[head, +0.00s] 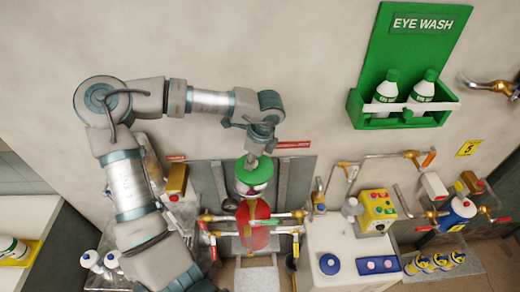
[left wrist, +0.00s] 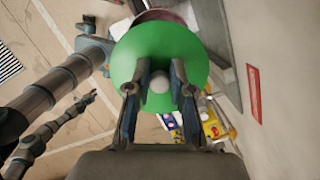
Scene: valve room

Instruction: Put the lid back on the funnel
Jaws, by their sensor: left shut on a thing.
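The green lid (head: 254,170) is a round disc with a pale knob (left wrist: 159,82). My left gripper (left wrist: 158,78) is shut on this knob, with a finger on each side; it also shows above the lid in the head view (head: 258,148). The red funnel (head: 253,228) stands below the lid among the pipes. In the left wrist view a dark reddish round shape, likely the funnel (left wrist: 166,14), shows past the lid's far edge. I cannot tell whether lid and funnel touch. My right gripper (left wrist: 88,98) seems to show small at left; its jaws are unclear.
Metal pipes with red-handled valves (head: 430,160) flank the funnel. A white cabinet (head: 345,245) with a yellow button box (head: 377,210) stands to its right. A green eye wash holder (head: 400,112) with bottles hangs on the wall. Bare wall lies behind my arm.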

